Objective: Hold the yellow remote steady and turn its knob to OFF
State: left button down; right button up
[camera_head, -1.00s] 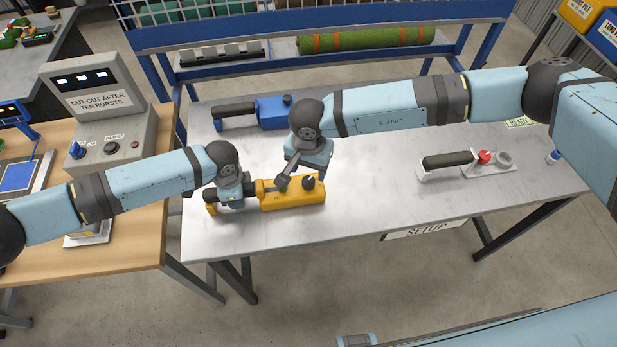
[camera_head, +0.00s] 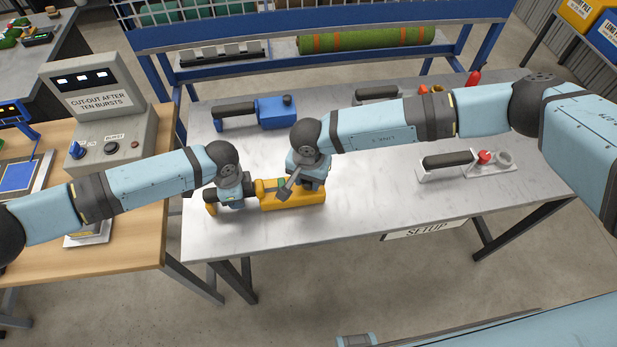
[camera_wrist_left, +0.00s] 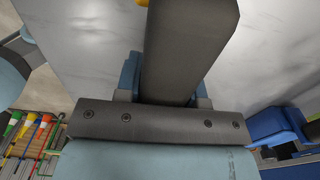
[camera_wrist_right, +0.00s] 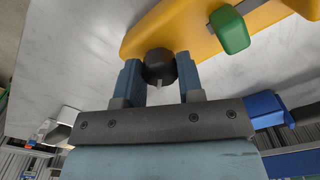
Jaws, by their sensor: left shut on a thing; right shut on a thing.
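The yellow remote (camera_head: 292,201) lies on the metal table, its dark handle to the left. My left gripper (camera_head: 231,196) is shut on that handle; the left wrist view shows the dark grip (camera_wrist_left: 185,45) between its fingers. My right gripper (camera_head: 307,184) is over the right end of the remote and hides the knob in the head view. In the right wrist view the black round knob (camera_wrist_right: 160,66) sits between its fingers, with a small pale pointer. A green button (camera_wrist_right: 230,30) is beside it on the yellow body. No OFF mark is readable.
A blue remote (camera_head: 272,112) lies behind on the table. A white-based tool with a red knob (camera_head: 485,157) lies to the right. A grey control box (camera_head: 100,105) stands on the wooden table at left. The table front (camera_head: 350,215) is clear.

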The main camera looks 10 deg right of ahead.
pick_arm(q)
jog(key=shift+s+f, duration=0.1)
jog(key=shift+f, duration=0.05)
pick_arm(e)
jog(key=m, duration=0.4)
jog(key=shift+m, duration=0.3)
pick_arm(q)
jog(key=shift+a, duration=0.1)
pick_arm(e)
jog(key=shift+m, duration=2.2)
jog(key=o, duration=0.9)
notch_tip(320, 180, up, 12)
jog(key=shift+r, duration=0.1)
